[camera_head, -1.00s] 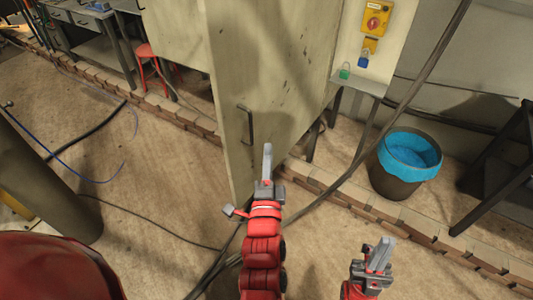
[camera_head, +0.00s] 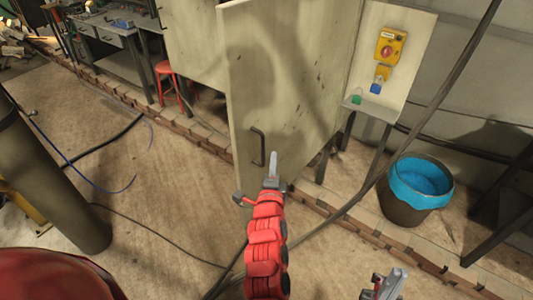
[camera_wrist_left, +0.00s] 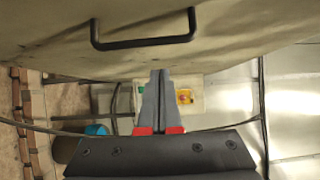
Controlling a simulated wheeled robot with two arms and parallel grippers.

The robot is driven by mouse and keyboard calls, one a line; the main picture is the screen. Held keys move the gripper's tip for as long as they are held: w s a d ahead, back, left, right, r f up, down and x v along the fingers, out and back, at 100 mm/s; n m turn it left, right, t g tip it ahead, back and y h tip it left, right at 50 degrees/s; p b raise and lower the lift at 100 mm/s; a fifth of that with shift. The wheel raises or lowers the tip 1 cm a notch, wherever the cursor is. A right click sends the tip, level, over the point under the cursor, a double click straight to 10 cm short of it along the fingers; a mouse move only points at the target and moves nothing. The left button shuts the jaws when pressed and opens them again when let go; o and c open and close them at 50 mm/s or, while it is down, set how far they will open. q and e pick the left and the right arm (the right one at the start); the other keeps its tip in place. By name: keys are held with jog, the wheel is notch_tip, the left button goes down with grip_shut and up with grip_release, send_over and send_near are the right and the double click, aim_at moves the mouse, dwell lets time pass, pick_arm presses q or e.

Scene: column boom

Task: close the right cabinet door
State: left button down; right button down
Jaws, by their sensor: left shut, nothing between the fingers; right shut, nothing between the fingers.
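The right cabinet door (camera_head: 300,70) is a tall beige panel standing open, its free edge facing me. A black bar handle (camera_head: 258,148) sits low near that edge. My left gripper (camera_head: 272,166) is shut and empty, its tip just right of the handle in the head view. In the left wrist view the handle (camera_wrist_left: 145,43) spans the door face (camera_wrist_left: 235,25), above the shut fingers (camera_wrist_left: 160,92). The fingers are apart from the handle; I cannot tell whether they touch the door. My right gripper (camera_head: 390,284) is shut and empty at the bottom edge.
Another beige cabinet panel (camera_head: 195,45) stands behind on the left. A bin with a blue liner (camera_head: 418,182) and a dark metal stand (camera_head: 505,215) are at right. A red stool (camera_head: 170,75) is back left. Cables (camera_head: 160,240) and a low brick edging (camera_head: 340,225) cross the floor.

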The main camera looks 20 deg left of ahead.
pick_arm(q)
jog(key=shift+w+a+p, duration=0.2)
jog(key=shift+w+a, duration=0.2)
jog(key=shift+a, duration=0.25)
jog(key=shift+w+a+p, duration=0.15)
jog(key=shift+w+a, duration=0.25)
jog(key=shift+a, duration=0.25)
